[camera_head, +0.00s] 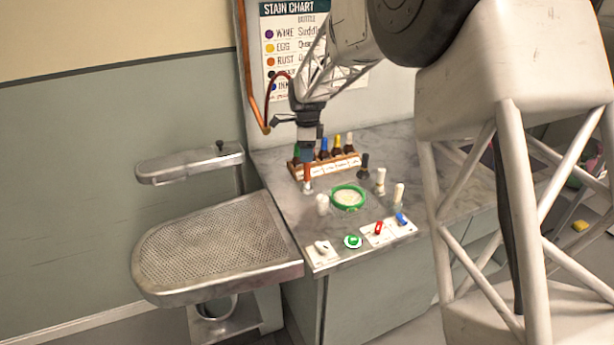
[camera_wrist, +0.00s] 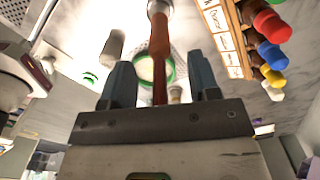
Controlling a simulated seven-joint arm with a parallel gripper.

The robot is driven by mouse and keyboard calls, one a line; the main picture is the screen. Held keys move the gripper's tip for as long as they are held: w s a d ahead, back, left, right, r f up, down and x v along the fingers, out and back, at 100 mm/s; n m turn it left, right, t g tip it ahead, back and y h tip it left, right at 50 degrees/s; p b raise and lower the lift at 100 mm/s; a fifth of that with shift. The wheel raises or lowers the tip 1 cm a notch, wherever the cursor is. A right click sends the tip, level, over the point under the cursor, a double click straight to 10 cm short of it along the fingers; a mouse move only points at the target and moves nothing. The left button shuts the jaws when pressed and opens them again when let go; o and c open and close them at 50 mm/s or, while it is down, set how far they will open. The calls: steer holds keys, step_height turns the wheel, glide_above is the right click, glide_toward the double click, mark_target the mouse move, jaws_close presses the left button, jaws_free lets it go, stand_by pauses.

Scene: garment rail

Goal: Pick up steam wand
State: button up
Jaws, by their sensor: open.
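A slim red-brown handle with a pale metal end, which looks like the steam wand (camera_head: 307,173), stands upright on the counter in front of the bottle rack. My gripper (camera_head: 308,153) is right above it, pointing down. In the wrist view the wand's handle (camera_wrist: 159,45) runs between the two blue-grey fingers of my gripper (camera_wrist: 163,82), with a gap on each side. The fingers are open and do not hold it. In the head view the wand's top is hidden by my gripper.
A wooden rack (camera_head: 329,165) with coloured-cap bottles stands close behind. A green-rimmed dish (camera_head: 348,197), pale brushes (camera_head: 380,182) and switches (camera_head: 379,230) are near on the counter. A perforated metal board (camera_head: 215,250) is at left. A copper pipe (camera_head: 252,75) runs up the wall.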

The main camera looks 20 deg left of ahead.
mark_target(307, 165)
steer(key=shift+f, duration=0.25)
steer(key=shift+f, duration=2.55)
steer(key=shift+c, duration=0.2)
jaws_close()
steer(key=shift+r, duration=0.1)
steer(key=shift+r, duration=4.95)
steer(key=d, duration=1.3)
steer(key=shift+w+d+r, duration=0.15)
steer(key=shift+d+r, duration=0.1)
steer(key=shift+d, duration=0.1)
